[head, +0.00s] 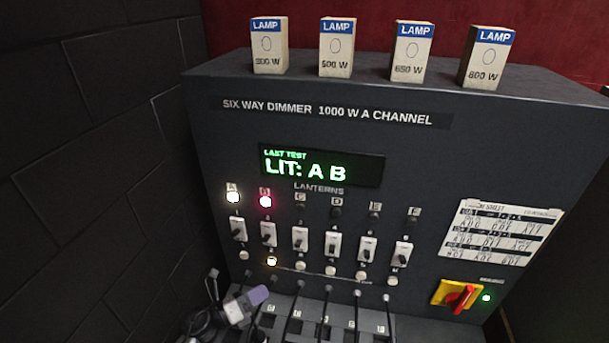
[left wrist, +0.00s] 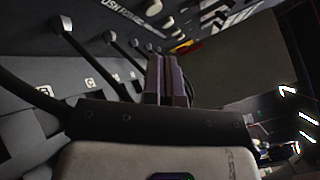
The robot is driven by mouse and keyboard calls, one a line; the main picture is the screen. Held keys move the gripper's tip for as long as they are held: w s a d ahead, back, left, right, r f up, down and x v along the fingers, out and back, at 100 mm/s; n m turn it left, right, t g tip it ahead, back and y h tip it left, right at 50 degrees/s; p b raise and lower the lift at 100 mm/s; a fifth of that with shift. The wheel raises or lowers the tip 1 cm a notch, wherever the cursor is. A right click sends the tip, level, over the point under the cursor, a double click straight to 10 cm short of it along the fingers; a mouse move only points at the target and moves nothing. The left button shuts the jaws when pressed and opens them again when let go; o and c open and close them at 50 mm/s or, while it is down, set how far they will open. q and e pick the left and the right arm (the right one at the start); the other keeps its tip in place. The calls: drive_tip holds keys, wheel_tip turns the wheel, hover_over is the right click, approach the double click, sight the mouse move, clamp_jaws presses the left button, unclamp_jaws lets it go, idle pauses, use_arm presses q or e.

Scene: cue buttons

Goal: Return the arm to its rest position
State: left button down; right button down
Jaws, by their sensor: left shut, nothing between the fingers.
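My left gripper (head: 258,295) is at the lower left of the head view, in front of the lower edge of the dimmer panel (head: 410,150). Its purple-grey fingers are together with nothing between them. The shut fingers also show in the left wrist view (left wrist: 167,80), pointing toward the panel and its cables. From the head view I cannot tell whether the fingers touch anything. My right gripper is in neither view.
The display (head: 320,167) reads "LIT: A B". Lantern lights A (head: 233,197) and B (head: 265,201) glow, as does one button (head: 271,261). Cables (head: 325,315) hang below the switches. Lamp boxes (head: 337,48) stand on top. A dark brick wall (head: 80,150) is at left.

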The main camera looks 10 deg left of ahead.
use_arm(q)
drive_tip(key=w+a+r+n+t+y, duration=0.2)
drive_tip(key=w+a+n+t+y, duration=0.35)
drive_tip(key=a+n+y, duration=0.6)
drive_tip(key=s+a+r+n+g+y, duration=0.3)
drive_tip(key=r+n+y, duration=0.45)
drive_tip(key=n, duration=0.95)
drive_tip(key=s+d+f+n+g+h, duration=0.1)
drive_tip(key=s+d+f+n+g, duration=0.15)
drive_tip(key=s, duration=0.55)
drive_tip(key=s+d+f+n+g+h, duration=0.15)
drive_tip(key=s+d, duration=0.25)
drive_tip(key=s, duration=0.4)
drive_tip(key=s+d+f+n+g+h, duration=0.1)
drive_tip(key=s+d+f+g+h, duration=0.2)
drive_tip(key=s, duration=0.4)
drive_tip(key=s+d+f+g, duration=0.1)
drive_tip(key=s+f+g, duration=0.1)
drive_tip(key=s+f, duration=0.5)
drive_tip(key=s+d+f+g, duration=0.1)
drive_tip(key=s+f+g, duration=0.15)
drive_tip(key=s, duration=0.95)
wheel_tip(320, 180, up, 14)
drive_tip(key=p, duration=1.3)
drive_tip(key=shift+w+f, duration=0.25)
drive_tip(key=shift+w, duration=0.15)
drive_tip(key=shift+d+n+y, duration=0.1)
drive_tip(key=shift+n+y, duration=0.15)
